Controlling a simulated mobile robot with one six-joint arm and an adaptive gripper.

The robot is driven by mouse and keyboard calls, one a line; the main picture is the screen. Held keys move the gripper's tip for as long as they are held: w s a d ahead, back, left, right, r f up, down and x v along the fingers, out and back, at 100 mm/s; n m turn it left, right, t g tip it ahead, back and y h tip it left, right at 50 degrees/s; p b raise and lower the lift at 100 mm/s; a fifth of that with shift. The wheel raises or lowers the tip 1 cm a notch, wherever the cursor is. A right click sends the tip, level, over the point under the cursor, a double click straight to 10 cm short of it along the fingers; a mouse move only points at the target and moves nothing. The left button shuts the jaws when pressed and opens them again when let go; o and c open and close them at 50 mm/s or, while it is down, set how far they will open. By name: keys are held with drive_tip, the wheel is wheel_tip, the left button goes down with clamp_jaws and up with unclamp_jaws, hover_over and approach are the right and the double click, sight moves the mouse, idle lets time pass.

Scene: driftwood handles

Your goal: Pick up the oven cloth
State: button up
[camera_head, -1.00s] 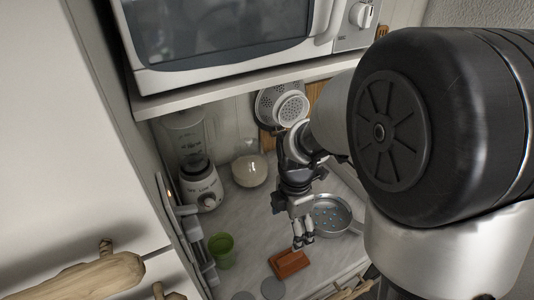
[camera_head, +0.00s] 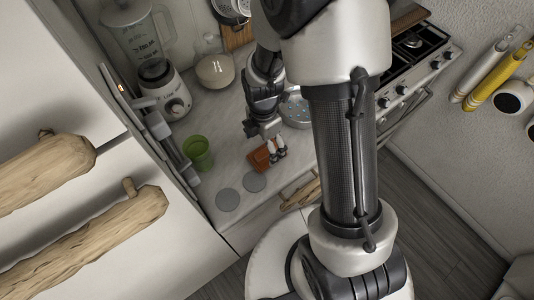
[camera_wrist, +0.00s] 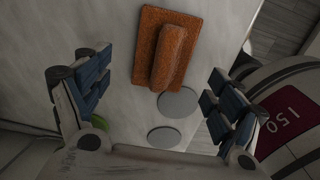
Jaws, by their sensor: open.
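The oven cloth, taken to be the orange-brown piece (camera_head: 262,157), lies on the pale counter near its front edge. In the wrist view the cloth (camera_wrist: 150,62) shows as a flat, rough-textured rectangle with a raised, rounded ridge along it. My gripper (camera_head: 276,150) is at the cloth in the head view and partly covers its right side. In the wrist view my gripper (camera_wrist: 158,75) is open, with one finger to the left of the cloth and one to the right, both apart from it. Nothing is held. The height of the fingertips above the counter is hard to tell.
Two grey discs (camera_head: 254,182) (camera_head: 228,200) lie flat beside the cloth. A green cup (camera_head: 197,153) stands to the left, with a blender (camera_head: 165,88) and a glass jar (camera_head: 214,70) behind. A metal strainer pan (camera_head: 295,110) is behind my gripper. A stove (camera_head: 420,60) is at the right.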

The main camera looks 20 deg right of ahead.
sight(265, 150)
wheel_tip(265, 150, down, 4)
drive_tip(key=shift+s+d+f+b, duration=0.1)
drive_tip(key=shift+s+b, duration=0.05)
drive_tip(key=shift+b, duration=0.4)
drive_tip(key=shift+c, duration=0.5)
drive_tip(key=c, duration=0.9)
